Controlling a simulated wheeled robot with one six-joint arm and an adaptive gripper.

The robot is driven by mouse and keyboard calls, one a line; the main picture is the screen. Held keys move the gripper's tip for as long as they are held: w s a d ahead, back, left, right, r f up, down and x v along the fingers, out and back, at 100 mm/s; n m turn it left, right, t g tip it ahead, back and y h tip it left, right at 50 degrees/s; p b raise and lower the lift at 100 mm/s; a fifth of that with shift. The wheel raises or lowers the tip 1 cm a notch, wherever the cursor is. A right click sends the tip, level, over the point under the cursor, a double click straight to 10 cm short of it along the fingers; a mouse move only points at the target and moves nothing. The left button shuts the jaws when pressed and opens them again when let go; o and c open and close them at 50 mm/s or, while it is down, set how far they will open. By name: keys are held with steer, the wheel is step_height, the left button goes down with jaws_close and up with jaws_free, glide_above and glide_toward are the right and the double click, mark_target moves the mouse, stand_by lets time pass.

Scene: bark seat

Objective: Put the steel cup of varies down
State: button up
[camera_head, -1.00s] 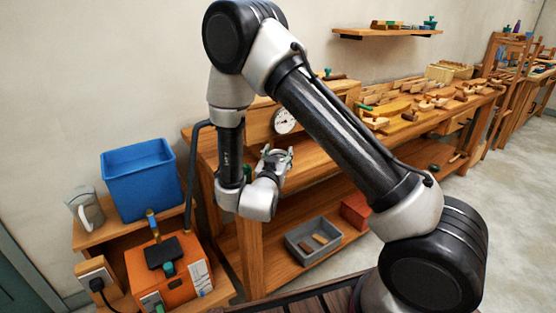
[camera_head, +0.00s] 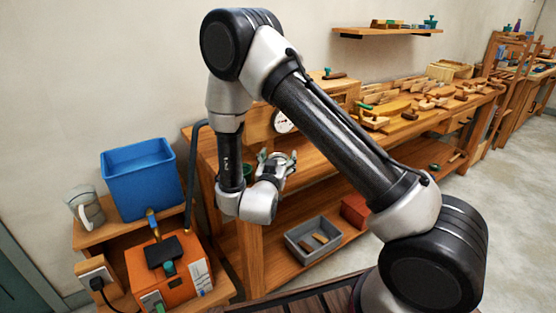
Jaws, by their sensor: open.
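A grey, metal-looking cup (camera_head: 76,203) with a pale handle stands on the small wooden stand at the far left, beside a blue bin. It may be the steel cup; what is inside it cannot be seen. My gripper (camera_head: 283,163) is in front of the near end of the workbench, well to the right of the cup and apart from it. Its fingers are spread open, with nothing seen between them. A small green thing (camera_head: 247,172) shows just behind my gripper, partly hidden.
The blue bin (camera_head: 143,180) and an orange box (camera_head: 170,285) are on the left. The wooden workbench (camera_head: 330,148) carries a dial gauge (camera_head: 284,121) and several tools. A grey tray (camera_head: 297,243) and red box (camera_head: 356,210) sit on its lower shelf. Floor (camera_head: 500,190) is clear at right.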

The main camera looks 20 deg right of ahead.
steer(key=v, duration=1.2)
